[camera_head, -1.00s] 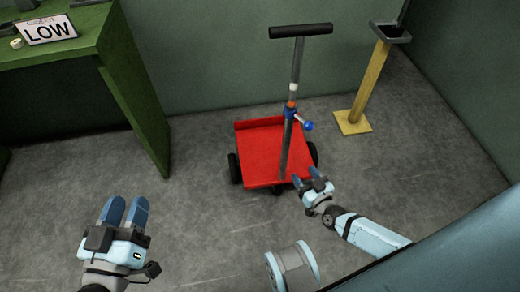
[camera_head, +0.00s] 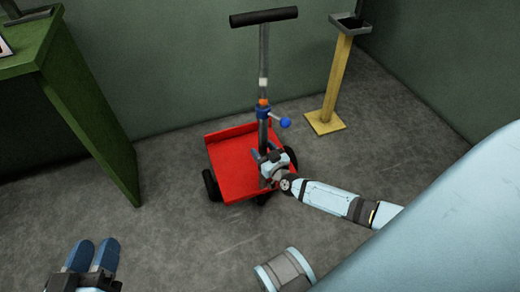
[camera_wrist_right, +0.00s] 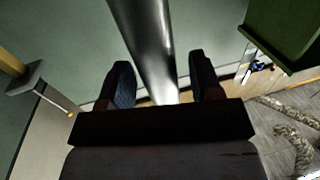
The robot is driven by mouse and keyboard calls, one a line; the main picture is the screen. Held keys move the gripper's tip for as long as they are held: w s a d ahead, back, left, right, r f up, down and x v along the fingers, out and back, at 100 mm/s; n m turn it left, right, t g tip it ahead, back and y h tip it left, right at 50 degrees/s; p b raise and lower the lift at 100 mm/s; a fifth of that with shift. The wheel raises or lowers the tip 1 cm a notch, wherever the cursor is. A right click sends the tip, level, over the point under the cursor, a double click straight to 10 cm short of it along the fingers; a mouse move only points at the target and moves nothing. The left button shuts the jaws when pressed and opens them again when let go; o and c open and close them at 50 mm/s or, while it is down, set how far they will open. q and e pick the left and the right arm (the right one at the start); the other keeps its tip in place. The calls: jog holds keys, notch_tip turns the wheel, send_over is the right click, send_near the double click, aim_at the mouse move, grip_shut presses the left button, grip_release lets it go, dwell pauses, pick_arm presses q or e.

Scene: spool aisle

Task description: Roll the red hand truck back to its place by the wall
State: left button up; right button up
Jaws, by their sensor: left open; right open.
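The red hand truck (camera_head: 235,172) stands on the floor near the back wall, with black wheels and an upright grey pole. The pole has a black crossbar handle (camera_head: 264,17) on top and a blue clamp with a blue-knobbed lever (camera_head: 285,122) lower down. My right gripper (camera_head: 266,154) is open at the lower pole, below the clamp and above the deck. In the right wrist view the shiny pole (camera_wrist_right: 148,45) runs between the open fingers (camera_wrist_right: 162,82); I cannot tell whether they touch it. My left gripper (camera_head: 93,252) is open and empty at the lower left, away from the truck.
A green table (camera_head: 95,110) stands at the left. A yellow post (camera_head: 336,78) with a square base and dark tray top stands right of the truck. Green walls close the back and right. Grey floor (camera_head: 190,250) in front is clear.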

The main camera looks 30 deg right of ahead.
jog(key=shift+w, duration=1)
pick_arm(q)
jog(key=shift+f, duration=0.35)
